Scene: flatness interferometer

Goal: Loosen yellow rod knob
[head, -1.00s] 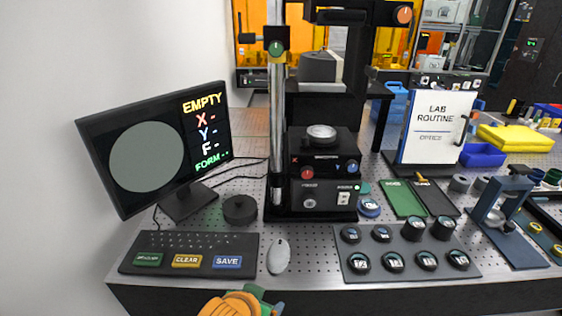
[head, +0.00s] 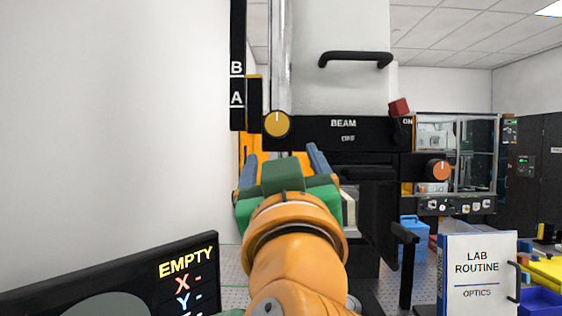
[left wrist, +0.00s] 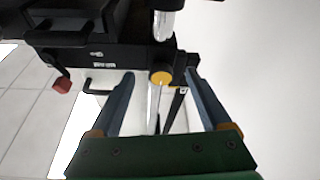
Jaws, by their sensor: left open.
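The yellow rod knob (head: 277,124) is a round yellow disc with a dark mark, on a black clamp at the metal rod. In the left wrist view the yellow knob (left wrist: 161,78) shows between and beyond my fingertips. My left gripper (head: 283,160) is open, its two blue-grey fingers pointing up and away. In the head view the knob appears just above the gap between the fingers. In the left wrist view my left gripper (left wrist: 160,76) has nothing between its fingers. The gripper appears apart from the knob. My right gripper is not in view.
A black scale with B and A (head: 237,95) stands left of the rod. The black BEAM housing (head: 345,130) has a red switch (head: 399,107). An orange knob (head: 439,170) sits at right. The monitor (head: 130,280) is at lower left. White wall space is clear at left.

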